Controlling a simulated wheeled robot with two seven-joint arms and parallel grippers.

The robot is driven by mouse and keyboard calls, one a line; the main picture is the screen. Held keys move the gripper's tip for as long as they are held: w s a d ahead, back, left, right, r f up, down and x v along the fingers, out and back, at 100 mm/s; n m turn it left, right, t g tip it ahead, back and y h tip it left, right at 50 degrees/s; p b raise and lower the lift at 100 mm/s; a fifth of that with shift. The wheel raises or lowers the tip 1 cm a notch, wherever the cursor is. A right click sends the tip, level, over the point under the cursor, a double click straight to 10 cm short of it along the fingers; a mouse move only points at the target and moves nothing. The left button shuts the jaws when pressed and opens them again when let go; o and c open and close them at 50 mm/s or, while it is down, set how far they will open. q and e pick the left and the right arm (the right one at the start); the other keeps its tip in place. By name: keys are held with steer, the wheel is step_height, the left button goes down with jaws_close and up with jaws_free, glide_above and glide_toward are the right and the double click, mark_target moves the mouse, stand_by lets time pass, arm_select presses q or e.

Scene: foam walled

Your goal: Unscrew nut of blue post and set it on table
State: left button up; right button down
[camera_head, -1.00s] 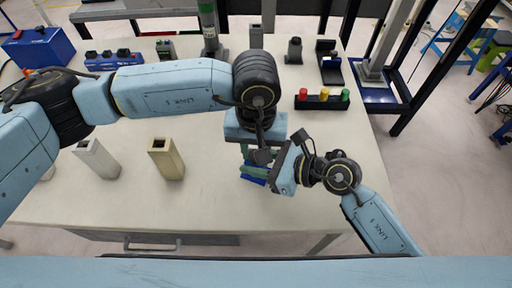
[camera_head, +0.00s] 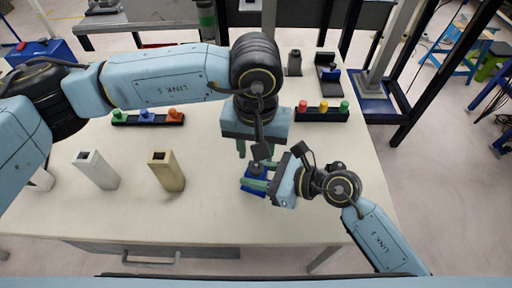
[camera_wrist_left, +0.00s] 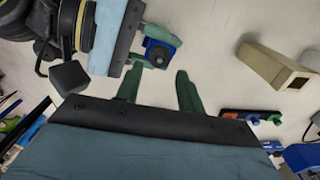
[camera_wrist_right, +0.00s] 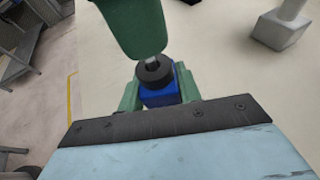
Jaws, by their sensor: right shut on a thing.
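A blue post (camera_head: 254,186) with a dark round nut (camera_head: 257,169) on top is at the table's front middle. My right gripper (camera_head: 258,182) is shut on the post's blue body from the right. In the right wrist view the post (camera_wrist_right: 160,95) sits between green fingers, with the nut (camera_wrist_right: 154,72) above them. My left gripper (camera_head: 256,150) is above and behind the post, pointing down, its fingers apart and empty. In the left wrist view its open fingers (camera_wrist_left: 158,88) are near the post (camera_wrist_left: 158,52) but do not enclose the nut.
A beige hollow block (camera_head: 167,172) and a whitish one (camera_head: 97,170) stand left of the post. Black racks with coloured caps lie behind, one at left (camera_head: 148,119), one at right (camera_head: 322,115). The table (camera_head: 210,210) is bare between the beige block and the post.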

mark_target(256, 165)
arm_select(q)
step_height(256, 165, up, 2)
steer(key=m, duration=0.4)
steer(key=shift+r, duration=0.1)
steer(key=r+m, duration=0.1)
steer(key=m, duration=0.2)
steer(key=shift+r, duration=0.1)
steer(key=shift+f, duration=3.9)
